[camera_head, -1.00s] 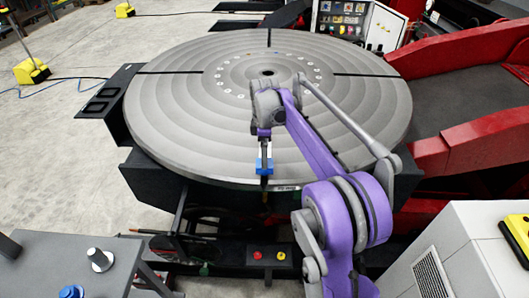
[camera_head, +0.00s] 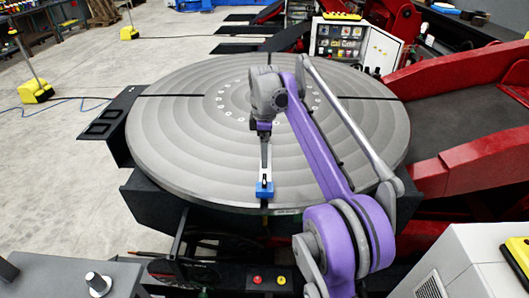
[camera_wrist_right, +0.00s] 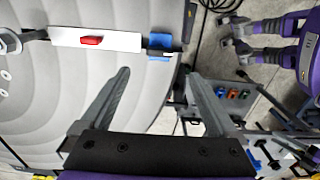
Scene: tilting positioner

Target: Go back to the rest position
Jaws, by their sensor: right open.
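My right gripper (camera_head: 263,128) hangs over the front part of the large grey round turntable (camera_head: 190,140). In the right wrist view its two fingers (camera_wrist_right: 158,73) are wide apart with nothing between them. A white bar (camera_wrist_right: 105,38) with a red piece (camera_wrist_right: 92,40) and a blue block (camera_wrist_right: 160,46) lies beyond the fingertips, apart from them. In the head view the blue block (camera_head: 264,189) sits at the turntable's front edge.
Red machine arms (camera_head: 475,150) stand right of the turntable. A white cabinet (camera_head: 455,272) is at the lower right and a dark table (camera_head: 60,275) at the lower left. A panel box (camera_head: 345,42) stands behind. The floor at left is mostly clear.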

